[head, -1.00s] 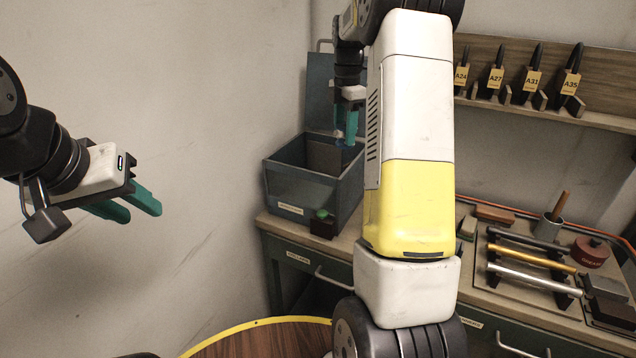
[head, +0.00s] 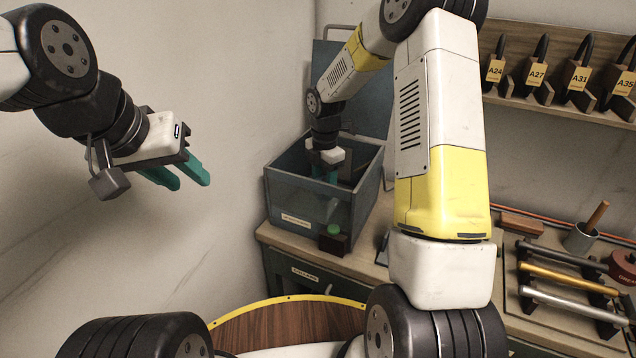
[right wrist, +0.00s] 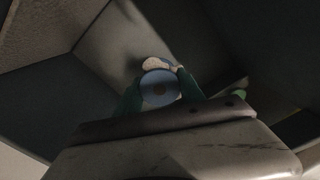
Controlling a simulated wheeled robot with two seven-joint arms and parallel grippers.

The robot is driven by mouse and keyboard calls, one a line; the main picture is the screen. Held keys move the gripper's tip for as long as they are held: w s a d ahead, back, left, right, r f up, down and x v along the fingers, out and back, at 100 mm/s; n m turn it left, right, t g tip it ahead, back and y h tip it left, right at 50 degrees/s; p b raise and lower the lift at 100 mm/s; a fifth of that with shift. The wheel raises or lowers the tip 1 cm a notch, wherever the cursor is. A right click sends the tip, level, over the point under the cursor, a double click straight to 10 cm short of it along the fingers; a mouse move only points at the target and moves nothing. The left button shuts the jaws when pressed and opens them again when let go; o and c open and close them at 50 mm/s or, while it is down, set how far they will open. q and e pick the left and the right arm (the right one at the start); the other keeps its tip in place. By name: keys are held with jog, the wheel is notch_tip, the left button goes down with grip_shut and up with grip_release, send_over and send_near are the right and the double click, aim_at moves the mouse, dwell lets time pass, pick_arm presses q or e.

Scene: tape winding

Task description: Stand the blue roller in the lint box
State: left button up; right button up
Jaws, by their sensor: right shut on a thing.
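The lint box (head: 297,200) is a dark grey-blue open box on the bench corner, its lid raised behind it. My right gripper (head: 325,178) reaches down inside the box, its green fingers partly hidden by the front wall. In the right wrist view its fingers are shut on the blue roller (right wrist: 160,88), seen end-on as a blue disc with a brown centre. A pale speckled patch (right wrist: 156,63) shows just beyond the roller. Whether the roller touches the box floor cannot be told. My left gripper (head: 190,182) is open and empty, in the air at the left.
A small dark block with a green button (head: 334,237) stands before the box. A rack of coloured rods (head: 560,278), a grey cup (head: 580,238) and tagged holders on a shelf (head: 553,105) are at the right. A wooden round top (head: 290,328) is in front.

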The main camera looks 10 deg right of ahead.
jog(key=shift+f, duration=2.05)
jog(key=shift+f, duration=0.1)
jog(key=o, duration=1.4)
jog(key=shift+c, duration=0.2)
